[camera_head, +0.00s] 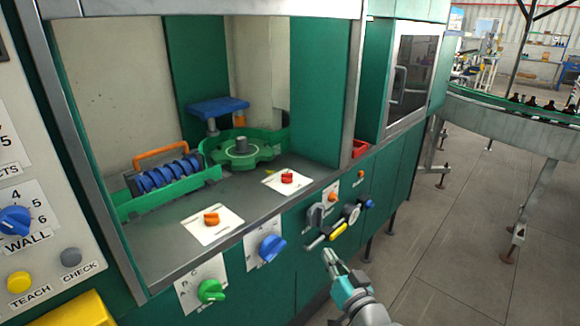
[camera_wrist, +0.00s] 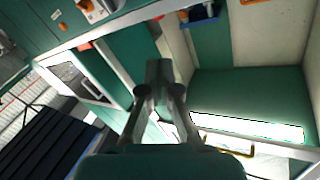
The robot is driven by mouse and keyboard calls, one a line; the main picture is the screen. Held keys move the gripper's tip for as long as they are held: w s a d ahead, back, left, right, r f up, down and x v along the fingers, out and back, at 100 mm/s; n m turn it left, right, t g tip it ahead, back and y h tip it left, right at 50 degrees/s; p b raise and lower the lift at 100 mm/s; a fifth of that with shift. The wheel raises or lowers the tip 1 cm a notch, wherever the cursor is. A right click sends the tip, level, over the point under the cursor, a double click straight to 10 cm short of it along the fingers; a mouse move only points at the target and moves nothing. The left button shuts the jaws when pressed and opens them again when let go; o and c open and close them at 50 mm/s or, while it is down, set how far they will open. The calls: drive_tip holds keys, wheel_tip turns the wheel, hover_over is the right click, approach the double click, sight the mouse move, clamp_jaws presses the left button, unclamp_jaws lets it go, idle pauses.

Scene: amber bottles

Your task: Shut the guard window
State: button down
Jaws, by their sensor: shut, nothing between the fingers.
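The front of the green machine's bay stands open in the head view. A grey bar (camera_head: 200,8) runs along the top of this opening; it looks like the lower edge of the raised guard window, most of which is out of frame. In the wrist view, which looks upside down, a yellow handle (camera_wrist: 240,150) shows by the bay's upper edge, partly hidden behind my wrist. My gripper (camera_head: 332,258) is shut and empty, in front of the machine's lower panel, well below and right of the bar. Its closed fingers (camera_wrist: 160,70) also show in the wrist view.
Inside the bay are a green star wheel (camera_head: 240,152), blue rollers (camera_head: 165,175) and a blue platform (camera_head: 217,106). Knobs and yellow-and-black levers (camera_head: 328,236) stick out near my gripper. A closed-looking window (camera_head: 413,72) is at right.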

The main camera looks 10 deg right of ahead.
drive_tip(key=w+r+n+y, duration=0.15)
drive_tip(key=w+r, duration=0.25)
drive_tip(key=r, duration=0.6)
drive_tip(key=w+r+n+y, duration=0.15)
drive_tip(key=w+r, duration=0.25)
drive_tip(key=r, duration=0.6)
drive_tip(key=w+r+n+y, duration=0.15)
drive_tip(key=w+r, duration=0.25)
drive_tip(key=r, duration=0.7)
drive_tip(key=s+a+r+n+g+y, duration=0.1)
drive_tip(key=s+r+n+y, duration=0.2)
drive_tip(key=r, duration=1.2)
drive_tip(key=s+a+r+n+y, duration=0.15)
drive_tip(key=s+r, duration=0.35)
drive_tip(key=r, duration=1)
drive_tip(key=w+a+f, duration=0.3)
drive_tip(key=w+a, duration=0.1)
drive_tip(key=w, duration=0.3)
drive_tip(key=shift+w+a+n, duration=0.3)
drive_tip(key=shift+w, duration=0.1)
wheel_tip(320, 180, down, 52)
drive_tip(key=shift+r+g, duration=0.25)
drive_tip(key=shift+g, duration=0.05)
